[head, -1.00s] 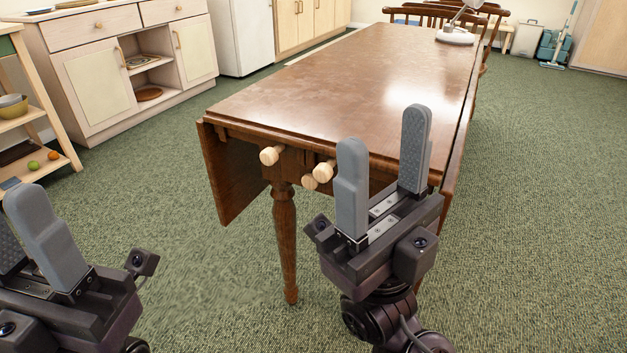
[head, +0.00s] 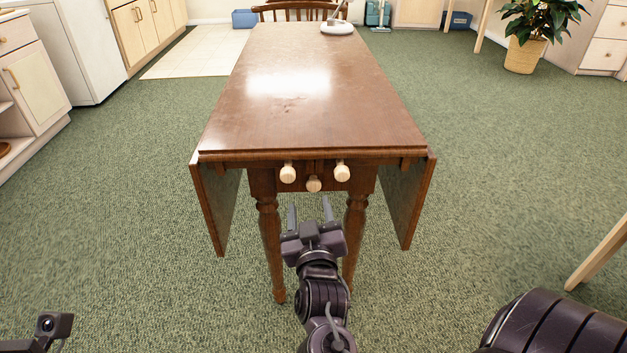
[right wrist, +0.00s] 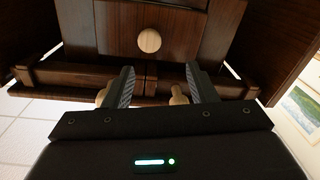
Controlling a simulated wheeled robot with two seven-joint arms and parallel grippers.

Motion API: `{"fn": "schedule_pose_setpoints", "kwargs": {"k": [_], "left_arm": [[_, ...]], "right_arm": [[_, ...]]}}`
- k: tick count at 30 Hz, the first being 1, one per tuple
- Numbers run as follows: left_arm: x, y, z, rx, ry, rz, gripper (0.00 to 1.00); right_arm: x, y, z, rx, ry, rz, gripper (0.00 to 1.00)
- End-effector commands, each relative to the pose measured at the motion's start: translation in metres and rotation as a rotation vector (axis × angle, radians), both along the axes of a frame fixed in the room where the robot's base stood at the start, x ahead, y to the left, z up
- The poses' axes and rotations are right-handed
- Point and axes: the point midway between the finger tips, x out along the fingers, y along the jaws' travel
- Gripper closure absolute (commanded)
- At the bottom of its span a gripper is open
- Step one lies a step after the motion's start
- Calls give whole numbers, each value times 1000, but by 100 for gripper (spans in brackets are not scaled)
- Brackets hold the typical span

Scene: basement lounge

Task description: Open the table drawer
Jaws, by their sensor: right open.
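The brown wooden drop-leaf table (head: 310,110) stands ahead, its short end facing me. Its drawer front shows in the right wrist view (right wrist: 190,35) and looks shut, with a pale round knob (right wrist: 149,41). In the head view that knob (head: 313,184) sits lowest, between a left knob (head: 288,174) and a right knob (head: 342,172). My right gripper (head: 310,206) is open and empty, below and in front of the knobs. In the right wrist view its fingers (right wrist: 160,76) spread short of the drawer knob. Only a corner of my left gripper shows at lower left; its fingers are out of frame.
Side leaves hang down at left (head: 215,205) and right (head: 408,205), flanking the turned legs (head: 271,245). A white lamp base (head: 337,28) stands on the far tabletop. A pale wooden leg (head: 600,250) stands at the right edge.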

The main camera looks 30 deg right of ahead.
Motion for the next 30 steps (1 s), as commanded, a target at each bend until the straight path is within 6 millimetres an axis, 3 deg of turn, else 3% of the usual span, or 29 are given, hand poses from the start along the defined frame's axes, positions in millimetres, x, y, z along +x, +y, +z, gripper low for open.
{"fn": "schedule_pose_setpoints", "kwargs": {"k": [5,18,28,30], "left_arm": [[0,0,-3,0,-2,0,64],[-1,-1,-11,3,-28,1,64],[-1,-1,-10,4,-35,1,64],[-1,-1,-10,4,-35,1,64]], "right_arm": [[4,-16,-11,-20,35,-59,48],[56,-48,-10,-19,31,-57,48],[61,-50,-9,-19,33,-56,48],[61,-50,-9,-19,33,-56,55]]}}
